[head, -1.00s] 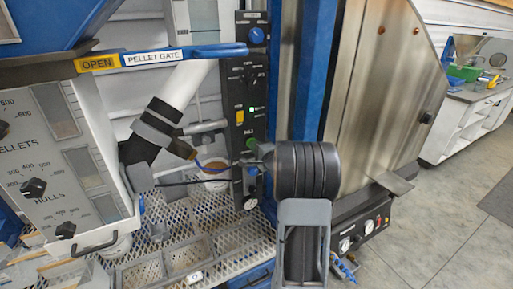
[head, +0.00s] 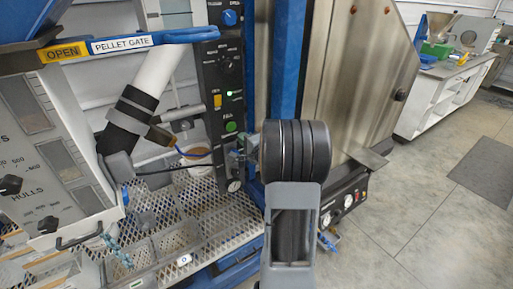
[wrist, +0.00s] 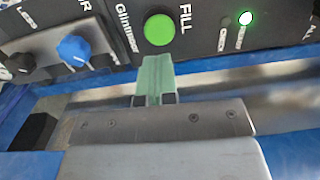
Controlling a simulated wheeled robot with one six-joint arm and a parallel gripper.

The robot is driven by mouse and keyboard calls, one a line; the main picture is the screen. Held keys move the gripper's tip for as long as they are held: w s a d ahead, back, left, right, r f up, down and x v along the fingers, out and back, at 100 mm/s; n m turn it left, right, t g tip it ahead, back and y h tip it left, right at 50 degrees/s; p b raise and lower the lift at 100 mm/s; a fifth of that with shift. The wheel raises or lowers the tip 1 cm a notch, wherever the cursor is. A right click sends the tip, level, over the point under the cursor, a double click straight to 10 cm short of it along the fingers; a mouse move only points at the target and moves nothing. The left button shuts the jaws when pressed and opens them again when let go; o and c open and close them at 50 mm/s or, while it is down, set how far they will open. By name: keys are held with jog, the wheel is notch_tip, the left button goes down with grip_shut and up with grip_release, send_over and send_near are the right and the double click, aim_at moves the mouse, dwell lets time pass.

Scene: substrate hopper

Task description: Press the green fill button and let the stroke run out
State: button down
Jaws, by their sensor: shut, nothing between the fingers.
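The green fill button (head: 231,127) sits on the black control panel (head: 222,65) in the head view. In the wrist view the round green button (wrist: 159,29) fills the top middle beside the word FILL. My gripper (wrist: 155,64) is shut and empty, its pale green fingertips together just below the button in the picture. A dark gap shows between tips and button, so they look apart; the exact distance is hard to tell. In the head view my dark wrist and forearm hide much of the gripper.
A lit green lamp (wrist: 245,18) is right of the button and a blue knob (wrist: 75,49) left. The pellet gate handle (head: 150,40) crosses the upper left. Open floor (head: 440,200) lies to the right.

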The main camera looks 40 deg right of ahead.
jog(key=s, duration=0.7)
jog(key=shift+f, duration=0.15)
dwell(0.3)
jog(key=w+a+r+n+g+h+p, duration=0.1)
jog(key=a+r+n+g+h+p, duration=0.2)
jog(key=a+n+g, duration=0.5)
jog(key=s+a+n+g+y+p, duration=0.2)
jog(key=s+a+n+g+y, duration=0.2)
jog(key=s+a+n, duration=0.6)
jog(key=s+a+g, duration=0.2)
jog(key=s+a, duration=0.2)
jog(key=a, duration=0.4)
jog(key=shift+s+r+n+g, duration=0.3)
jog(key=shift+s+n+g, duration=0.1)
